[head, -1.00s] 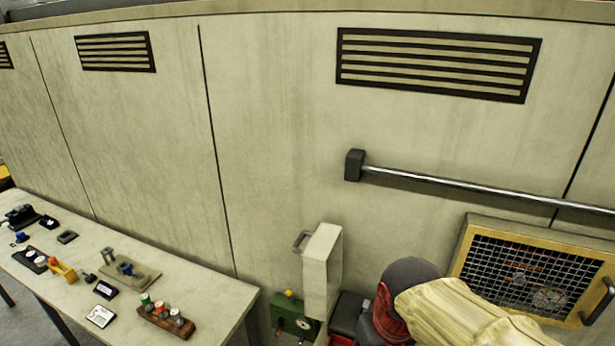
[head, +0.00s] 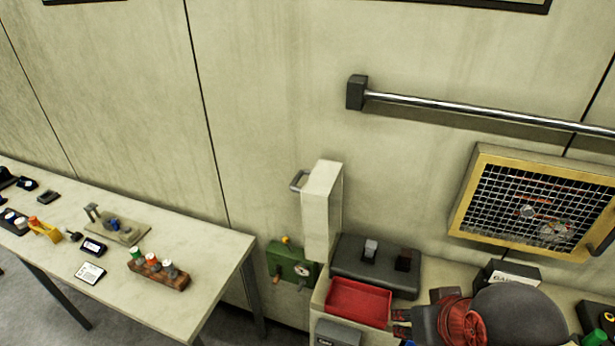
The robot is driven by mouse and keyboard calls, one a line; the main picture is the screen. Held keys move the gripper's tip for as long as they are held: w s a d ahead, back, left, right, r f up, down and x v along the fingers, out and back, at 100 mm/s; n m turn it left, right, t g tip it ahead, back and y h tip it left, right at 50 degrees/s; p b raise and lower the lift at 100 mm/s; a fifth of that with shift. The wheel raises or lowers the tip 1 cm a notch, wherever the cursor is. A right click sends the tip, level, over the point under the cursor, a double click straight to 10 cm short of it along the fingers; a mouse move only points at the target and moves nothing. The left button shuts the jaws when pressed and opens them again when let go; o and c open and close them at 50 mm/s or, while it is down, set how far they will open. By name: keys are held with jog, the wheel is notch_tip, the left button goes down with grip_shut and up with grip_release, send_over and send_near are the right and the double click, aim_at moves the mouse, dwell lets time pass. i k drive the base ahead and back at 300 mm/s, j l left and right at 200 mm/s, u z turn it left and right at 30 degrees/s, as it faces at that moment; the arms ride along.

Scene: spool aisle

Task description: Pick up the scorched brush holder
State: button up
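In the head view, a dark grey tray (head: 345,262) stands against the wall on a bench at the lower middle. It holds two small blocks. One is a dark, brownish-black block (head: 403,260) at the right, which looks like the scorched brush holder. The other is a light grey block (head: 371,248) at the left. My gripper (head: 402,323) is low in the view, in front of the dark block and right of a red tray (head: 358,303). Its fingers look apart, with nothing visible between them. My arm's wrist hides part of the bench.
A panel box with a handle (head: 322,210) and a green box with a gauge (head: 291,264) are left of the tray. A metal rail (head: 460,107) and a yellow-framed mesh guard (head: 535,205) are on the wall. A side table (head: 190,240) with small parts stands left.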

aim_at(406, 254)
jog(key=i+j+z, duration=0.15)
jog(key=j, duration=0.3)
jog(key=i+j+z, duration=0.2)
jog(key=j, duration=0.25)
jog(key=j+z, duration=0.15)
jog(key=j, duration=0.3)
jog(key=i+j+z, duration=0.15)
jog(key=j, duration=0.3)
jog(key=z, duration=1)
jog(key=k, duration=0.05)
